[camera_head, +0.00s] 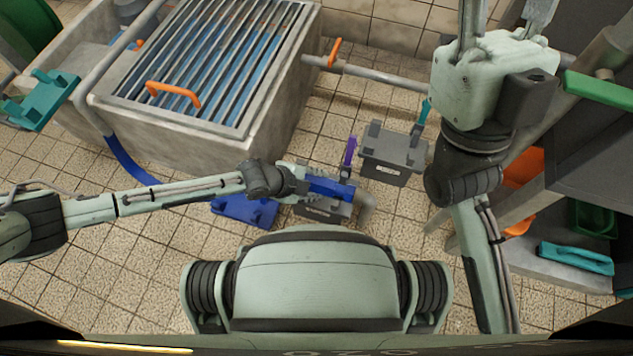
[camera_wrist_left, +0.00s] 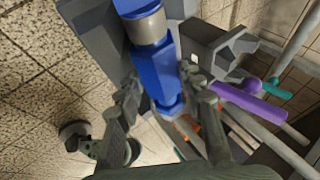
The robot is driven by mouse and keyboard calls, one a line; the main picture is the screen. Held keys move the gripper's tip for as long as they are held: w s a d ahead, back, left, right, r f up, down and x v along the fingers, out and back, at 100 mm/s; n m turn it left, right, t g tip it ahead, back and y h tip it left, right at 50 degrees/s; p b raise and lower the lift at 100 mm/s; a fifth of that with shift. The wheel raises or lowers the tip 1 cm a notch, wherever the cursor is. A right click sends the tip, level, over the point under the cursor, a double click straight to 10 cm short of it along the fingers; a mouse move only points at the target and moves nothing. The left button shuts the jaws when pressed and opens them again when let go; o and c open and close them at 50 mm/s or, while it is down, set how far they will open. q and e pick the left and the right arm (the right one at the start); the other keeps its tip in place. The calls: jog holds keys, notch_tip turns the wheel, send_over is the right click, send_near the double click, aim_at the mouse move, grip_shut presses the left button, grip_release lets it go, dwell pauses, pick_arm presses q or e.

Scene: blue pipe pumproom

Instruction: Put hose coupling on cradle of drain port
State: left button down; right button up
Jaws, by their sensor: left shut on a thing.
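The hose coupling (camera_wrist_left: 165,65) is a blue body with a grey ring; it also shows in the head view (camera_head: 332,188). My left gripper (camera_head: 308,182) is shut on it, with its fingers on both sides in the left wrist view. The coupling lies over a low grey labelled box (camera_head: 322,210); I cannot tell whether they touch. A second grey labelled box (camera_head: 393,152) with a notched top stands behind. The labels are too small to read, so I cannot tell which is the drain port. My right gripper (camera_head: 508,18) has spread, empty-looking fingers; its tips are cut off.
A purple handle (camera_head: 350,151) and a teal handle (camera_head: 422,113) stand by the boxes. A grated concrete tank (camera_head: 190,135) fills the back left. A shelf with bins (camera_head: 530,170) is at right.

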pick_arm(q)
jog(key=c, duration=0.9)
grip_release()
jog(key=v, duration=1.2)
